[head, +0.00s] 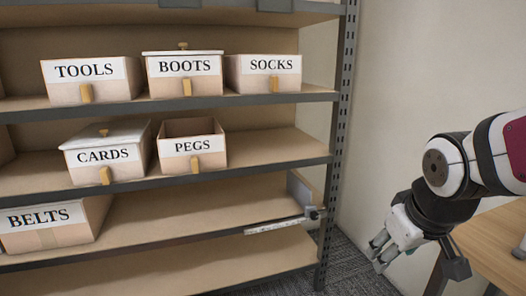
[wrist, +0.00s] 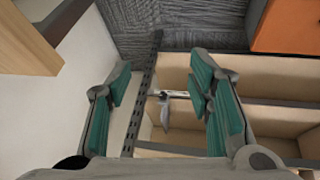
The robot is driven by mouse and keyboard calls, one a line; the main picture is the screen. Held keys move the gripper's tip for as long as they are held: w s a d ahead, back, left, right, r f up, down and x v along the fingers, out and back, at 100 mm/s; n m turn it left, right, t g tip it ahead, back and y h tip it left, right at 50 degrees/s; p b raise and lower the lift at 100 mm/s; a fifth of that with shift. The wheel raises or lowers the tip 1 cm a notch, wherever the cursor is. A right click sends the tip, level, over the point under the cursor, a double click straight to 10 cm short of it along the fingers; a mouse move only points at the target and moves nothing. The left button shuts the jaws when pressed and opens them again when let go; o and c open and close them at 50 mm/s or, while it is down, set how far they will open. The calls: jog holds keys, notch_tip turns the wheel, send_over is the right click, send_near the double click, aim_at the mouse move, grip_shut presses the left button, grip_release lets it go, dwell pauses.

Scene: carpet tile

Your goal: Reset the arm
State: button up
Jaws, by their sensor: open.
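My gripper (head: 378,250) hangs at the right in the head view, pointing down and left beside the shelf unit, with nothing in it. In the wrist view my gripper (wrist: 165,98) shows two teal-padded fingers spread wide apart, with empty space between them. My arm comes in from the right edge of the head view, bent at the elbow. The fingers are apart from the shelf and the boxes.
A metal shelf unit (head: 240,175) holds labelled boxes, among them TOOLS (head: 84,78), BOOTS (head: 184,74), SOCKS (head: 270,74), CARDS (head: 103,155), PEGS (head: 193,147) and BELTS (head: 45,222). A wooden table (head: 497,245) stands at the right, below my arm. Carpet (head: 352,273) shows between them.

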jog(key=s+a+r+m+g+y, duration=0.1)
jog(key=s+a+g, duration=0.1)
jog(key=s, duration=1)
jog(key=s+a+r+m+g, duration=0.1)
jog(key=s+a+m+g, duration=0.15)
jog(key=s, duration=0.85)
notch_tip(320, 180, up, 39)
jog(key=n+t+p, duration=0.1)
jog(key=t+p, duration=0.2)
jog(key=p, duration=3.5)
jog(key=shift+s+d+r, duration=0.15)
jog(key=shift+s+d, duration=0.05)
jog(key=shift+s, duration=0.1)
